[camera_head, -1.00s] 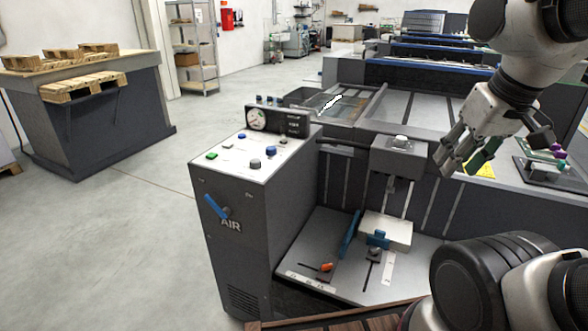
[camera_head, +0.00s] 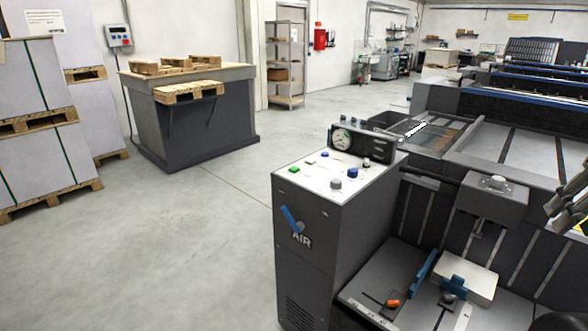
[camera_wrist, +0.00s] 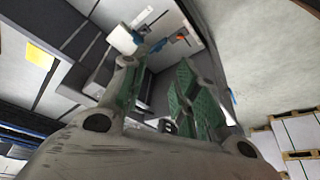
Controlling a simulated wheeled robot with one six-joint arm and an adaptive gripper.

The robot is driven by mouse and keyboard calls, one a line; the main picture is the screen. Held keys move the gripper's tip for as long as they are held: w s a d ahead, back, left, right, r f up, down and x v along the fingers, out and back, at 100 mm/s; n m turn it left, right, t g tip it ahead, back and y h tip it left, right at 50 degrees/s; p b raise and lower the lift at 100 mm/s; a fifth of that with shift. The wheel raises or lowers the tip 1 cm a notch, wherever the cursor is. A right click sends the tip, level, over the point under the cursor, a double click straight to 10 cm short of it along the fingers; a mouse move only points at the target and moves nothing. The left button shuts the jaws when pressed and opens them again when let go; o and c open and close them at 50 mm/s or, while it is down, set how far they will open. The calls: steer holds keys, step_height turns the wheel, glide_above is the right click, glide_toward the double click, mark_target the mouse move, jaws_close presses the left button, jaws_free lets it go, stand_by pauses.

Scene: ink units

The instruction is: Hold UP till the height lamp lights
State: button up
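The grey control console (camera_head: 335,250) stands right of centre in the head view. Its white top carries a green button (camera_head: 294,170), two blue buttons, one of them the larger blue button (camera_head: 353,173), and a grey knob (camera_head: 336,184). Their labels are too small to read, and I cannot tell which is UP or which lamp shows height. A small pale dome (camera_head: 497,182) tops a grey box right of the console. My gripper (camera_wrist: 162,92) is open and empty, its green-padded fingers apart; it shows at the head view's right edge (camera_head: 570,208), away from the console.
A round gauge (camera_head: 342,138) stands behind the console's buttons, and a blue AIR lever (camera_head: 291,218) is on its front. A pale block (camera_head: 468,278) and an orange knob (camera_head: 393,304) sit low to the right. Stacked pallets (camera_head: 40,130) stand left. The floor between is clear.

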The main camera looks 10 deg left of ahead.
jaws_close()
stand_by(1.1)
